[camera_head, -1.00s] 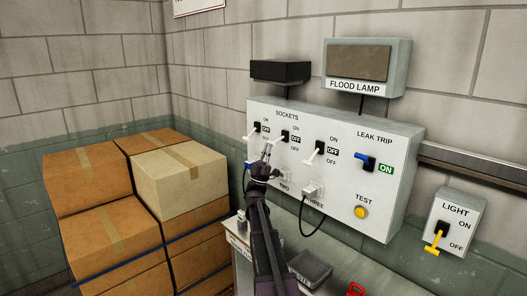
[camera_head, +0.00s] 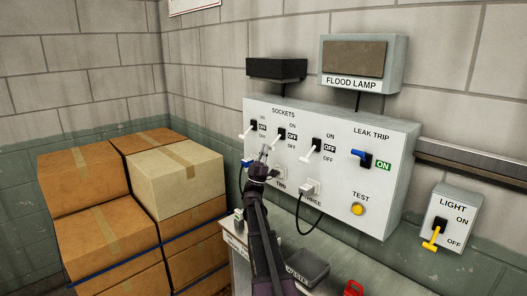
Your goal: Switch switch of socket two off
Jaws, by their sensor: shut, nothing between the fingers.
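The white socket panel (camera_head: 395,205) hangs on the block wall. The switch of socket two (camera_head: 281,136) is the middle of three white levers in the row under the word SOCKETS. My gripper (camera_head: 265,152) is shut and empty, just below and left of that lever, in front of the panel. It looks apart from the lever, though the depth is hard to judge. My gripper and arm partly hide the lower left of the panel and the socket two outlet.
The switch of socket one (camera_head: 249,131) is close on the left, and the switch of socket three (camera_head: 312,150) is to the right. A blue leak trip lever (camera_head: 360,154) and yellow test button (camera_head: 357,209) are further right. Stacked boxes (camera_head: 175,180) stand left.

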